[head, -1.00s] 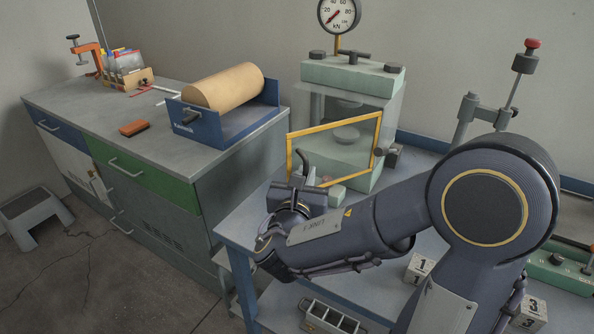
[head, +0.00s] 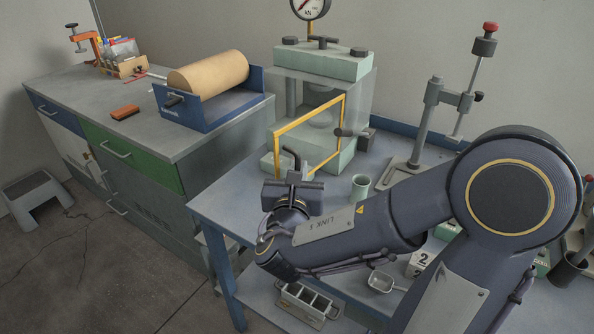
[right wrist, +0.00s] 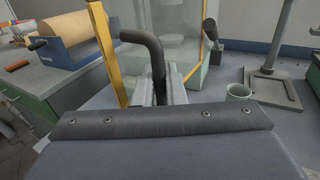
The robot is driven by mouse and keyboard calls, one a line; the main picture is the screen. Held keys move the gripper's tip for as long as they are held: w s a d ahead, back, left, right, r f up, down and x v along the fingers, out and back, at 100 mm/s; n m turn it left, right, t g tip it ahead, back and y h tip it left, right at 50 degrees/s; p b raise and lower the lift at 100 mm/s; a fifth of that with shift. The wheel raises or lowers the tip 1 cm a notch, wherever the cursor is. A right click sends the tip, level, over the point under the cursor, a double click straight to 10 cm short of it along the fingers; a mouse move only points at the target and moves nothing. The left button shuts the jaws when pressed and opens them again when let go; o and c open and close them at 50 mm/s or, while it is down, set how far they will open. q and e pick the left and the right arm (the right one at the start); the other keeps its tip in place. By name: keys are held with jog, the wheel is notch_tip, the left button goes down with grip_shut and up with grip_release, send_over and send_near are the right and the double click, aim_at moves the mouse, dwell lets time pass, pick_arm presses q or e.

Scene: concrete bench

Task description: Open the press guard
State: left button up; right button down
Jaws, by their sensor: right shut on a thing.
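The press (head: 322,62) stands on the blue bench, with a pale green top and base and a round dial above. Its guard (head: 310,118) is a clear panel in a yellow frame. It stands swung out at an angle from the press, its left edge toward me. A dark bent handle (head: 292,156) is at that edge; it also shows in the right wrist view (right wrist: 148,45), beside the yellow frame (right wrist: 107,58). My right gripper (head: 294,174) is shut on the handle; its fingers partly hide the grip. My left gripper is out of view.
A green cup (head: 360,187) stands right of the gripper. A stand with a red knob (head: 415,130) is farther right. A metal scoop (head: 381,282) and a divided tray (head: 308,302) lie lower down. A cabinet with a paper roll (head: 208,75) stands left.

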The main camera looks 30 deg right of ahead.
jog(key=shift+d, duration=0.1)
jog(key=c, duration=1.9)
grip_release()
jog(key=v, duration=0.7)
jog(key=shift+s+a, duration=0.25)
jog(key=shift+s, duration=0.05)
